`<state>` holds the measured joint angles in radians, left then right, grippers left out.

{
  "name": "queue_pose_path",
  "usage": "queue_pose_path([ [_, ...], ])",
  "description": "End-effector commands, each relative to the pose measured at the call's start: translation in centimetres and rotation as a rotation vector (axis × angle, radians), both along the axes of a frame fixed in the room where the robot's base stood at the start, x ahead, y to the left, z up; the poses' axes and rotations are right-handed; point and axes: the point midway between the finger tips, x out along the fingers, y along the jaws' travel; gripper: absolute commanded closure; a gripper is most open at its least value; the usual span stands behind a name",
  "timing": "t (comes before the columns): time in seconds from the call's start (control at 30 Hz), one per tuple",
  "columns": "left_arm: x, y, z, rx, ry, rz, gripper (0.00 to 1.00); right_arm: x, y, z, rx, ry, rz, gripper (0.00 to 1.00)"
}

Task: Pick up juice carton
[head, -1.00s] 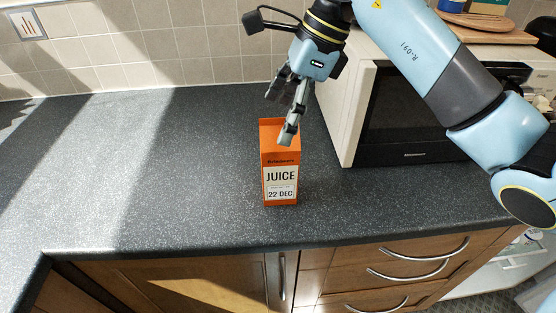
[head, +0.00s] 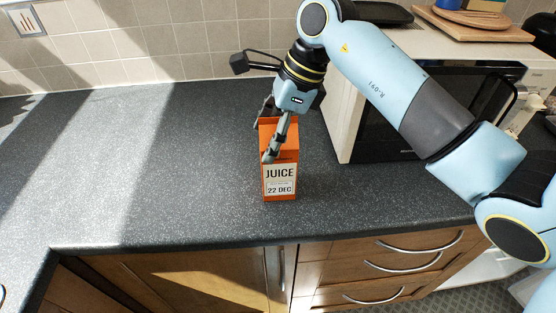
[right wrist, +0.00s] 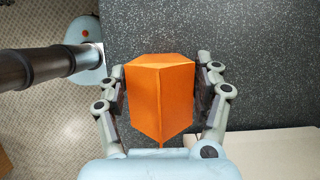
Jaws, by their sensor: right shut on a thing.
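The orange juice carton (head: 280,181) stands upright on the dark speckled worktop in the head view, its label reading "JUICE" and "22 DEC". My right gripper (head: 268,133) comes down on it from above and is shut on its upper part. In the right wrist view, the carton's top (right wrist: 160,95) fills the space between the two fingers of my right gripper (right wrist: 161,88), with a finger pad against each side. The carton's base appears to rest on the worktop. My left gripper is not in view.
A white microwave (head: 345,100) stands to the right of the carton, with wooden boards (head: 475,22) on top. The tiled wall (head: 150,40) is behind. The worktop (head: 150,180) left of the carton is clear. Its front edge lies close, above wooden drawers (head: 385,265).

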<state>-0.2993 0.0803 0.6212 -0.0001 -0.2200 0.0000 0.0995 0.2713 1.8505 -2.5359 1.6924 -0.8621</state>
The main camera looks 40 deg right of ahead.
Motion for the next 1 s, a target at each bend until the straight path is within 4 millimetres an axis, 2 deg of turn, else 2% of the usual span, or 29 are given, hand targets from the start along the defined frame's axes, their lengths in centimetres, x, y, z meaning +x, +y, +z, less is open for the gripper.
queue_pose_path([
  [0.07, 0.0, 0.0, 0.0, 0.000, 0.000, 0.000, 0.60, 0.0, 0.0, 0.0, 0.000, 0.000, 0.000, 0.55],
  [0.33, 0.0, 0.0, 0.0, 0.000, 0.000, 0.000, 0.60, 0.0, 0.0, 0.0, 0.000, 0.000, 0.000, 0.91],
  [0.57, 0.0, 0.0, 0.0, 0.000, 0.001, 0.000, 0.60, 0.1, 0.0, 0.2, 0.000, -0.003, 0.001, 0.92],
  [0.67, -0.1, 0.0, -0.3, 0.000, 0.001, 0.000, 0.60, 0.1, 0.0, 0.9, 0.001, -0.005, 0.001, 0.92],
  [1.0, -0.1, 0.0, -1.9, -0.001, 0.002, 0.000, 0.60, 0.2, 0.0, 7.2, 0.000, -0.008, 0.001, 0.92],
])
